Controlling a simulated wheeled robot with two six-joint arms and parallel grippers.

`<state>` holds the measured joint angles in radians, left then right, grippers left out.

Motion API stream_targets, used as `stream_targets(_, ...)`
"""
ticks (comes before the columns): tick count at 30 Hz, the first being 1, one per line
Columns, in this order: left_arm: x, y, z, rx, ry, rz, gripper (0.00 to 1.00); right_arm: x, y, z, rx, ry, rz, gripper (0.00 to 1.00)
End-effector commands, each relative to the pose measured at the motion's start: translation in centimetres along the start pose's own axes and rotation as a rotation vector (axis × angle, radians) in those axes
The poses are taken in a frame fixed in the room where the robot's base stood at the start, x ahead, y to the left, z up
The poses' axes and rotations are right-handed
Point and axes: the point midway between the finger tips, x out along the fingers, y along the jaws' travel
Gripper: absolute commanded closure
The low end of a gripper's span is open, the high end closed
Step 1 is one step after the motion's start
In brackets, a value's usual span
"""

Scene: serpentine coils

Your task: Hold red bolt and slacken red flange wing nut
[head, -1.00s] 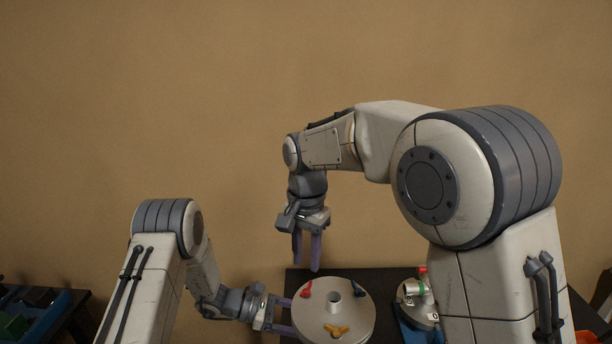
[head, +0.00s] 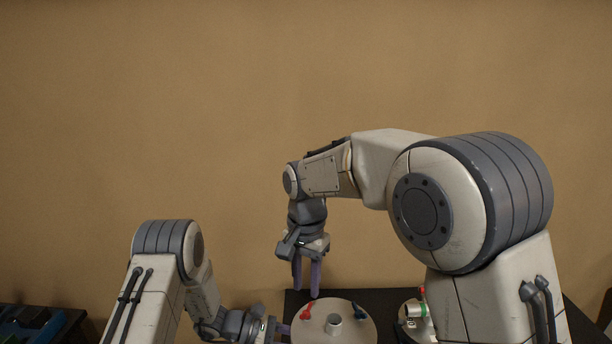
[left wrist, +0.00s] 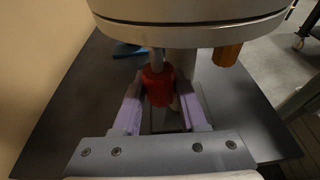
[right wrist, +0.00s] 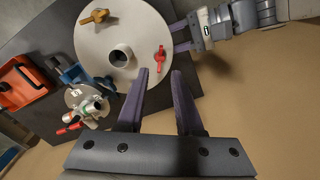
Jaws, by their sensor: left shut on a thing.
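The red wing nut (head: 306,313) sits on top of a round pale flange (head: 318,334); it also shows in the right wrist view (right wrist: 160,58). The red bolt (left wrist: 158,88) hangs beneath the flange in the left wrist view. My left gripper (head: 284,330) reaches in under the flange from the left and is shut on the red bolt. My right gripper (head: 307,292) points down above the red wing nut, its fingers apart and empty. In the right wrist view the nut lies just beyond the fingertips, not touching them as far as I can tell.
An orange wing nut (right wrist: 95,16) and a blue one (head: 357,311) are also on the flange, around a central pipe (head: 333,324). An orange bolt head (left wrist: 228,54) hangs beneath. A valve assembly (right wrist: 85,105) and an orange-red box (right wrist: 22,82) stand nearby on the dark table (right wrist: 45,45).

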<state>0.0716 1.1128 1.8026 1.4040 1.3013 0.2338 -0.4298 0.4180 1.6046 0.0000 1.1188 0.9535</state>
Motion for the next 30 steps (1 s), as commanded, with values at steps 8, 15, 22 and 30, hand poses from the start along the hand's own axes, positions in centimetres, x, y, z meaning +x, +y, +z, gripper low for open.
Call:
stream_targets(8, -0.1, 0.0, 0.0, 0.0, 0.0, 0.001, 1.0, 2.3, 0.0, 0.0, 0.0, -0.002, 0.002, 0.65)
stream_targets(15, -0.1, 0.1, 0.0, 0.0, 0.0, 0.002, 1.0, 4.3, 0.0, 0.0, 0.0, -0.001, 0.002, 0.65)
stream_targets(22, -0.1, 0.1, 0.0, 0.0, 0.0, 0.002, 1.0, 5.6, 0.0, 0.0, 0.0, -0.001, 0.001, 0.65)
stream_targets(30, -0.1, 0.1, 0.0, 0.0, 0.0, 0.002, 1.0, 5.8, 0.0, 0.0, 0.0, 0.0, 0.0, 0.65)
